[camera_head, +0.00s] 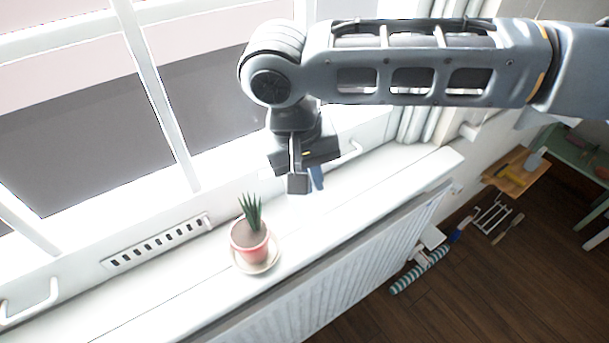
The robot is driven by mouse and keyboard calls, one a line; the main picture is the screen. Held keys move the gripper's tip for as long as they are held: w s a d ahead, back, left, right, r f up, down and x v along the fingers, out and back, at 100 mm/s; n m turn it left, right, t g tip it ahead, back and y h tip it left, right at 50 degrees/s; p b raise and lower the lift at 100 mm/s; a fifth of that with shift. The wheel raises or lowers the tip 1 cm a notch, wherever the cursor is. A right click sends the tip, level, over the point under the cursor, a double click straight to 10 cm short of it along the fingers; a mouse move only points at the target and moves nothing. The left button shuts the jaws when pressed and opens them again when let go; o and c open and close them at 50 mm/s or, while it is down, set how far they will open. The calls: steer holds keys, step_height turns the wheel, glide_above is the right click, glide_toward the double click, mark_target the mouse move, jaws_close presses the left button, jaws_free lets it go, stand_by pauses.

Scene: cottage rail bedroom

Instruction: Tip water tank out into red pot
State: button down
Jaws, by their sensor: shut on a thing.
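The red pot (249,241) is small and pinkish red, filled with brown soil and holding a spiky green plant (252,211). It stands upright on a pale saucer (241,266) on the white windowsill. My gripper (298,183) hangs above the sill, up and to the right of the pot in the picture, apart from it. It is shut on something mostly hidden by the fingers. A small blue piece (317,177) shows beside the fingers; I take it to be part of the water tank, whose full shape and tilt I cannot make out.
White window bars (160,100) stand behind the sill, with a slotted vent (157,242) and handles on the frame. A radiator (350,270) is below the sill. A striped roll (420,270) and a wooden board (517,170) show at right. The sill right of the pot looks clear.

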steer(key=shift+w+d+f, duration=0.1)
steer(key=shift+w+d, duration=0.05)
steer(key=shift+w+d+f+g+y, duration=0.35)
steer(key=shift+w+d+g+y, duration=0.3)
steer(key=shift+y, duration=0.45)
steer(key=shift+s+d, duration=0.15)
steer(key=s+d+r, duration=0.3)
steer(key=s+r, duration=0.2)
steer(key=shift+d, duration=0.15)
stand_by(0.6)
